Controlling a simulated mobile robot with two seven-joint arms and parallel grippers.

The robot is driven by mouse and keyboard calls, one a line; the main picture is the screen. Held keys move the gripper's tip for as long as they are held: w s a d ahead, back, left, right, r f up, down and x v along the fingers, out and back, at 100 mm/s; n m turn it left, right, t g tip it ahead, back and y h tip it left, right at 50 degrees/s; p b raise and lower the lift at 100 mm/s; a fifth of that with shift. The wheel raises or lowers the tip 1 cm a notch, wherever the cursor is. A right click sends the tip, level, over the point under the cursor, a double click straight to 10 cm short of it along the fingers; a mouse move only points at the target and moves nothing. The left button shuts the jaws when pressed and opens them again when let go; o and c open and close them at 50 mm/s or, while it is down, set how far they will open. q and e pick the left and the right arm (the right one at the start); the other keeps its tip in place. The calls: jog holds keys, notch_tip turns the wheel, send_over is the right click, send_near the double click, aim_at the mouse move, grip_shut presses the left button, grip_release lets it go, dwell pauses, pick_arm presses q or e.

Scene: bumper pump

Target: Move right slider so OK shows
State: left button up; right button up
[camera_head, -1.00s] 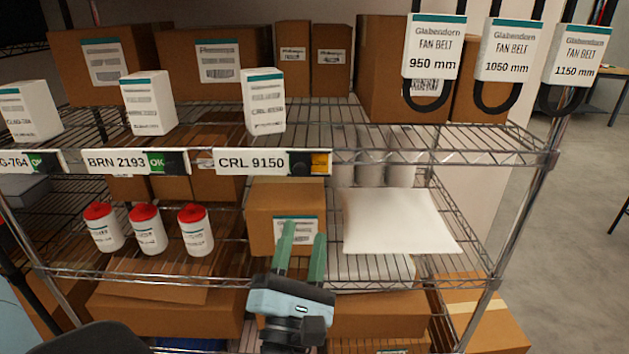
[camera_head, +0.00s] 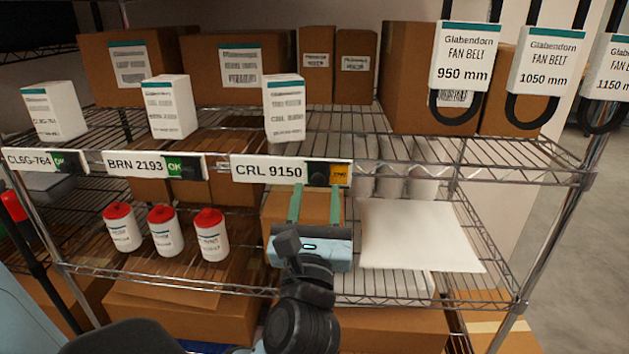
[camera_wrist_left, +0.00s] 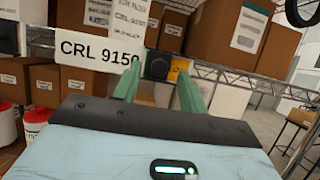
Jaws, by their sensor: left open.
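The right slider is a black block (camera_head: 317,174) on the shelf-edge label CRL 9150 (camera_head: 270,170). An orange-yellow patch (camera_head: 340,175) shows to its right, and no OK shows on this label. In the left wrist view the slider's dark block (camera_wrist_left: 158,66) appears between the fingertips, with the yellow patch beside it. My left gripper (camera_head: 316,188) is open and empty, its two green fingers pointing up at the label from just below. Whether a finger touches the slider I cannot tell. My right gripper is out of view.
Labels BRN 2193 (camera_head: 135,164) and CLSG-764 (camera_head: 28,160) to the left show green OK. A white carton (camera_head: 284,108) stands above the right label. Fan belt packs (camera_head: 466,60) hang at right.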

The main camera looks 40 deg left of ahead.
aim_at(319, 178)
pick_arm(q)
jog(key=shift+x, duration=1.4)
jog(key=shift+c, duration=0.2)
grip_shut()
